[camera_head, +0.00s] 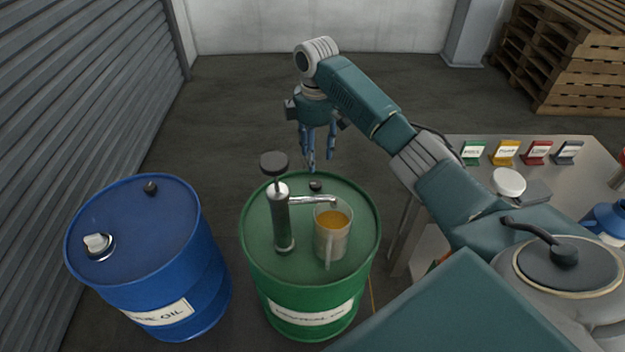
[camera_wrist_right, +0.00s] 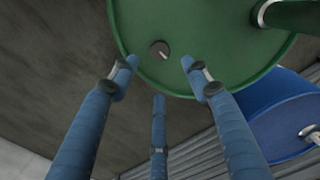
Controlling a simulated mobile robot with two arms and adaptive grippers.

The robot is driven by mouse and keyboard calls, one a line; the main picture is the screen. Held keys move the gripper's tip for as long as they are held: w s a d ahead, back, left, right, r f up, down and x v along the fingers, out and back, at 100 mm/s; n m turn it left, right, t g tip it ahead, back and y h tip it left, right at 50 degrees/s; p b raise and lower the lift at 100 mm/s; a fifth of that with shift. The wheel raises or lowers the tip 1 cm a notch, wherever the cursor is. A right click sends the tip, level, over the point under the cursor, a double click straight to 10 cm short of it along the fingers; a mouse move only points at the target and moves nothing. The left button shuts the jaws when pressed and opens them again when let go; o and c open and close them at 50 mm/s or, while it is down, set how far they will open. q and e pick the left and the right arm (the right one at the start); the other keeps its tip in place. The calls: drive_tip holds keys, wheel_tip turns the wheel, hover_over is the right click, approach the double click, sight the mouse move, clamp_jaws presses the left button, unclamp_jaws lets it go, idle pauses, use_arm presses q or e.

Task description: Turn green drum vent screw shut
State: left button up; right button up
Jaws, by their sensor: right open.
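The green drum (camera_head: 262,228) stands in the middle of the head view, with a white label on its front. Its vent screw (camera_head: 316,186) is a small dark knob near the far rim. In the right wrist view the vent screw (camera_wrist_right: 159,50) shows a pale mark and lies between and beyond the fingertips. My right gripper (camera_head: 318,165) is open and empty, pointing down above the drum's far edge. In the wrist view its blue fingers (camera_wrist_right: 160,75) are spread apart and not touching the screw. My left gripper is not in view.
A hand pump (camera_head: 281,220) with a spout and a jug (camera_head: 331,238) of amber liquid stand on the green drum. A blue drum (camera_head: 140,235) is to the left. A bench (camera_head: 450,150) with coloured label stands is at the right. Pallets (camera_head: 575,60) are at the back right.

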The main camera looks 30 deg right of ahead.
sight(316, 183)
drive_tip(key=f, duration=0.9)
drive_tip(key=shift+s+f, duration=0.2)
drive_tip(key=shift+f, duration=0.1)
drive_tip(key=c, duration=1.2)
